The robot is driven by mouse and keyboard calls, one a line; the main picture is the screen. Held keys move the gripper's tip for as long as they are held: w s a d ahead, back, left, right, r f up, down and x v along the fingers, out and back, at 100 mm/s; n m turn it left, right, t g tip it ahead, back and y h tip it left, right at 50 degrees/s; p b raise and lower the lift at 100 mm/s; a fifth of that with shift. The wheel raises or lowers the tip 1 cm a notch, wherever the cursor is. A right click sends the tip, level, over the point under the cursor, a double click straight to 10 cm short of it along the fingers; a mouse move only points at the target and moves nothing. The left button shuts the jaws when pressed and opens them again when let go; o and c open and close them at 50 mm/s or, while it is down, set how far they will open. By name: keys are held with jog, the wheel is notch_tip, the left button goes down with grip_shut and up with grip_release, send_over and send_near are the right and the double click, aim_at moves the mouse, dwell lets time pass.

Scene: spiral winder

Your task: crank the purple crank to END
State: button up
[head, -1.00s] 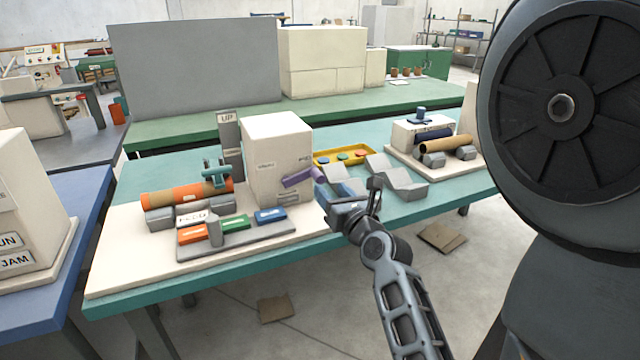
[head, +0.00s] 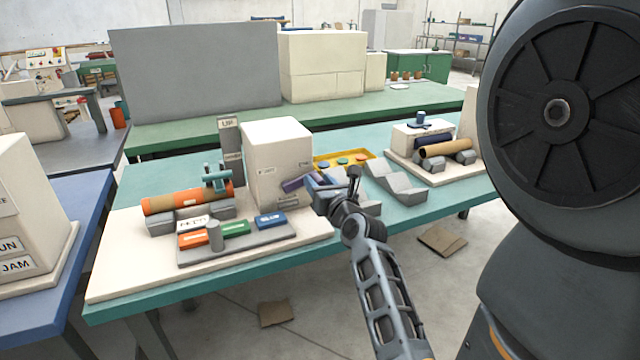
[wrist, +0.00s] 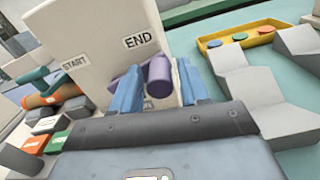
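The purple crank (head: 292,184) is on the lower right of the white box (head: 276,160). In the wrist view its handle (wrist: 159,76) lies between the two blue fingers of my gripper (wrist: 160,82), just below and right of the END label (wrist: 138,40). The START label (wrist: 75,62) is farther left on the same face. The fingers sit close on either side of the handle and look shut on it; the contact is partly hidden. In the head view my gripper (head: 318,184) covers the crank's outer end.
Grey angled blocks (head: 395,184) and a yellow tray with coloured discs (head: 343,160) stand close right of the box. Red, green and blue labelled blocks (head: 234,228) and an orange roll (head: 186,199) lie left. The teal tabletop (head: 440,196) is bare toward the right front.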

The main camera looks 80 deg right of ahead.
grip_shut()
jog(key=shift+r, duration=0.1)
dwell(0.3)
jog(key=shift+w+a+r+n+p, duration=0.1)
jog(key=shift+r+n+p, duration=0.25)
jog(key=shift+n+p, duration=0.45)
jog(key=shift+f, duration=0.1)
jog(key=shift+o, duration=0.9)
grip_release()
